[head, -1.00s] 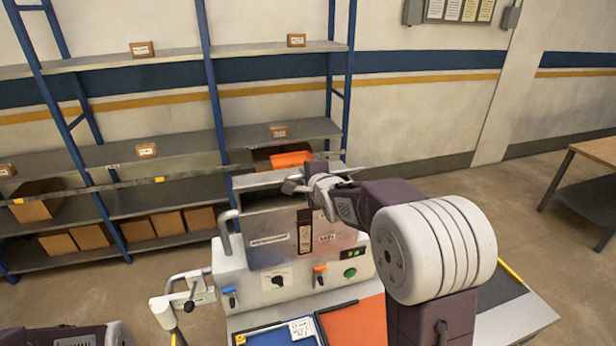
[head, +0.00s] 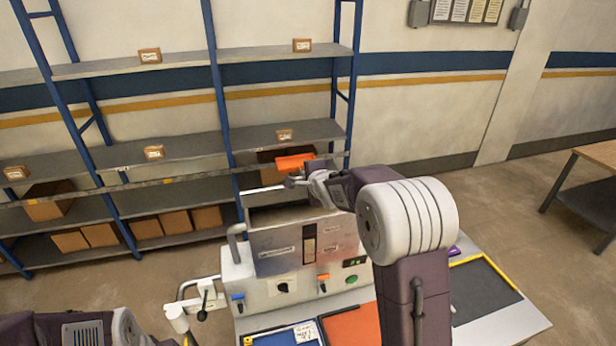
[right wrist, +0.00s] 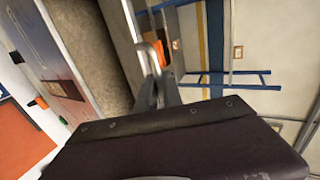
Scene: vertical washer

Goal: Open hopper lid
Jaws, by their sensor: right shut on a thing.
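The white and grey washer machine (head: 250,280) stands in the middle of the head view, with a metal front panel. Its hopper lid (head: 263,189) shows as a thin pale edge at the back of the hopper, raised and steeply tilted. In the right wrist view the lid (right wrist: 122,50) stands up beside the open brownish hopper interior (right wrist: 92,55). My right gripper (head: 300,181) is at the lid's upper right, shut on its grey handle (right wrist: 157,50). The handle is partly hidden by the fingers.
An orange item (head: 296,162) shows behind my right gripper, near the shelf rack (head: 216,90) with several boxes. Blue and orange trays (head: 352,326) lie in front of the machine. A table (head: 600,152) is at far right.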

